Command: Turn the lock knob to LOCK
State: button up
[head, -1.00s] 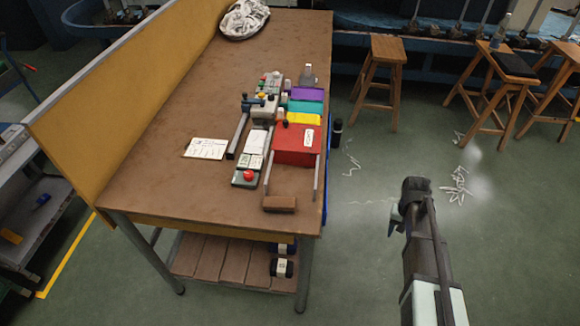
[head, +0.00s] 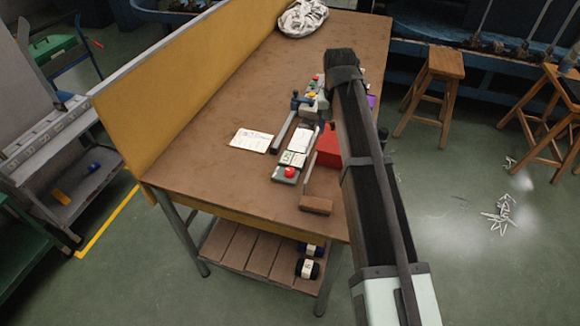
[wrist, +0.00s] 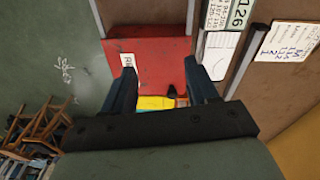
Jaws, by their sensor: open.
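A red box (head: 327,148) stands on the brown workbench, partly hidden by my arm in the head view. In the wrist view the red box (wrist: 150,62) lies below and ahead of my gripper, with a white label on it. A small black knob (wrist: 172,91) shows at the box's edge beside a yellow piece (wrist: 153,102). I cannot read any LOCK marking or tell the knob's setting. My gripper (wrist: 159,63) is open and empty, its two dark blue fingers above the box, apart from it. In the head view my arm hides the fingers.
A control panel with a red button (head: 290,172) sits left of the red box. White cards (head: 250,140) and a grey rail (head: 284,131) lie beside it. A brown block (head: 315,205) is at the front. A yellow partition (head: 180,85) borders the bench's left. The bench's front left is clear.

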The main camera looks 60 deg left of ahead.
notch_tip(320, 180, up, 2)
jog(key=n+g, duration=0.1)
send_over(289, 170)
jog(key=shift+h, duration=0.3)
notch_tip(289, 170, down, 14)
jog(key=shift+r, duration=0.1)
jog(key=shift+c, duration=0.4)
jog(key=c, duration=1)
jog(key=shift+o, duration=0.2)
